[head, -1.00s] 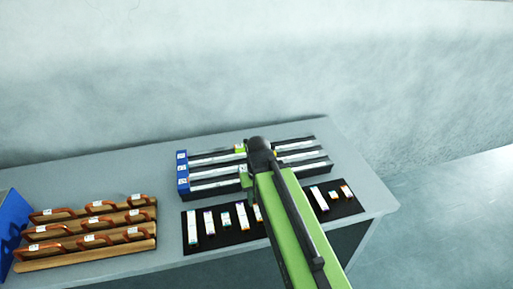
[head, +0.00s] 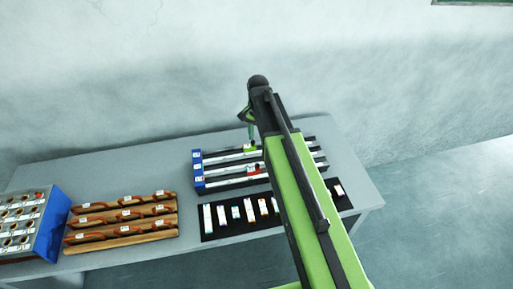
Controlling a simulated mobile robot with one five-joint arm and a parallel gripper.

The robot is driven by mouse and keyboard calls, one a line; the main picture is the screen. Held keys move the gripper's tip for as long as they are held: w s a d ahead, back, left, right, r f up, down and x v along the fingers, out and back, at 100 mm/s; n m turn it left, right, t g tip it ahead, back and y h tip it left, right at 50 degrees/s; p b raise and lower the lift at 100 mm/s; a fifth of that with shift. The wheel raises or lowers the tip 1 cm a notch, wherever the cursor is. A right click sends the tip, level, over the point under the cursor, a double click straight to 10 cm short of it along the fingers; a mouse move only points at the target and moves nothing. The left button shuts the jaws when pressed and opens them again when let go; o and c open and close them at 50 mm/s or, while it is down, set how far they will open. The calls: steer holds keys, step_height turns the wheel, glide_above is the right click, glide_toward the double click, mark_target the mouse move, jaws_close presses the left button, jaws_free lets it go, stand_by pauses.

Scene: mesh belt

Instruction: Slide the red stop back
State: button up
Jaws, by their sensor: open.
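The rail unit (head: 198,172) has a blue left end and several parallel light rails in a dark frame. It lies on the grey table. A small red stop (head: 254,169) sits on one of the middle rails, just left of my arm. A green stop (head: 250,149) sits on a rail farther back. My gripper (head: 251,134) points down over the back of the rail unit, close above the green stop and behind the red one. It is open and small in the picture.
A black mat (head: 222,231) with several labelled strips lies in front of the rails. A wooden rack (head: 120,240) with red-brown handles and a blue-sided panel box (head: 50,228) stand to the left. The back left of the table (head: 110,165) is clear.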

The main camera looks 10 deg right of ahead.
steer(key=b, duration=1.8)
glide_toward(257, 164)
step_height(257, 164, down, 9)
steer(key=shift+r, duration=0.15)
steer(key=shift+s+r, duration=0.1)
steer(key=shift+c, duration=0.4)
jaws_close()
